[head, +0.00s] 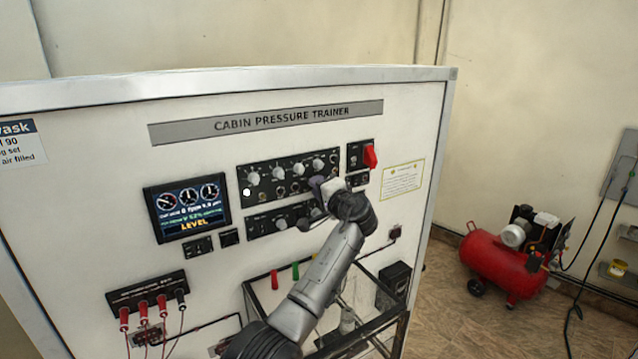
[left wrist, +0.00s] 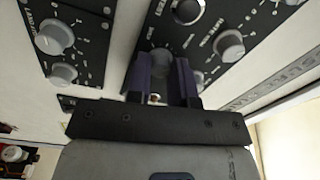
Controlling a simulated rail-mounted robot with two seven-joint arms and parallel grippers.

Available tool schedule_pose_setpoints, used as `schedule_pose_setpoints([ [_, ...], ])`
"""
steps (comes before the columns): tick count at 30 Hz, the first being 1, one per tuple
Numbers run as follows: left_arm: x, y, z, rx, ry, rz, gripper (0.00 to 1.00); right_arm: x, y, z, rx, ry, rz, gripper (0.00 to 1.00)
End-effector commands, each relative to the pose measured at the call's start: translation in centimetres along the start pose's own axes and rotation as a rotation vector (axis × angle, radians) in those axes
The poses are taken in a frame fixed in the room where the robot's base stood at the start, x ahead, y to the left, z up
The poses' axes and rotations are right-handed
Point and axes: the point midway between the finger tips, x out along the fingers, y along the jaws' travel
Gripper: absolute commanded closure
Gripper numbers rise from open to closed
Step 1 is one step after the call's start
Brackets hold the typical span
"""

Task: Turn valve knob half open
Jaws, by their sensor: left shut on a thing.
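My left gripper (head: 319,190) reaches up to the right part of the knob panels on the white cabin pressure trainer (head: 115,230). In the left wrist view, its two dark fingers (left wrist: 163,82) stand on either side of a grey round knob (left wrist: 161,62) and are shut on it. The gripper mostly hides this knob in the head view, and its pointer and setting cannot be read. The upper black panel (head: 262,194) holds a row of pale knobs. My right gripper is not in view.
A lit display (head: 187,207) reading LEVEL is at the left of the panels. A red switch cover (head: 370,157) sits close to the right of the gripper. A dark-framed tray (head: 262,277) juts out below. A red compressor (head: 497,262) stands on the floor at the right.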

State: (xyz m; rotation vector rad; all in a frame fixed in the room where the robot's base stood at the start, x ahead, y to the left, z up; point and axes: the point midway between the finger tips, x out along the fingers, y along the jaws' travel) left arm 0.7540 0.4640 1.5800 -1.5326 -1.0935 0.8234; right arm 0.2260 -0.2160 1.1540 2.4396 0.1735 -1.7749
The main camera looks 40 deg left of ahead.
Motion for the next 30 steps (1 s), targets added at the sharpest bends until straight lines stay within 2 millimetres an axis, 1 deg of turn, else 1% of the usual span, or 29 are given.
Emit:
schedule_pose_setpoints([
  [1,0.0,-0.3,-0.1,0.047,0.003,-0.001,1.00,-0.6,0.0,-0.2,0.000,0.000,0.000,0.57],
  [12,0.0,-0.4,-0.1,0.389,0.014,0.002,1.00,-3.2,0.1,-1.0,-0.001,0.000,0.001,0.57],
  [18,0.0,-0.3,-0.1,0.545,0.018,0.003,1.00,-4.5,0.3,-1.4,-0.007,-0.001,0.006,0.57],
  [24,0.0,-0.3,-0.1,0.659,0.023,0.004,1.00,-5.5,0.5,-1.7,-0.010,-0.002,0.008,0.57],
  [30,0.0,-0.1,0.0,0.729,0.025,0.004,1.00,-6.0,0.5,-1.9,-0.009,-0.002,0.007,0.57],
])
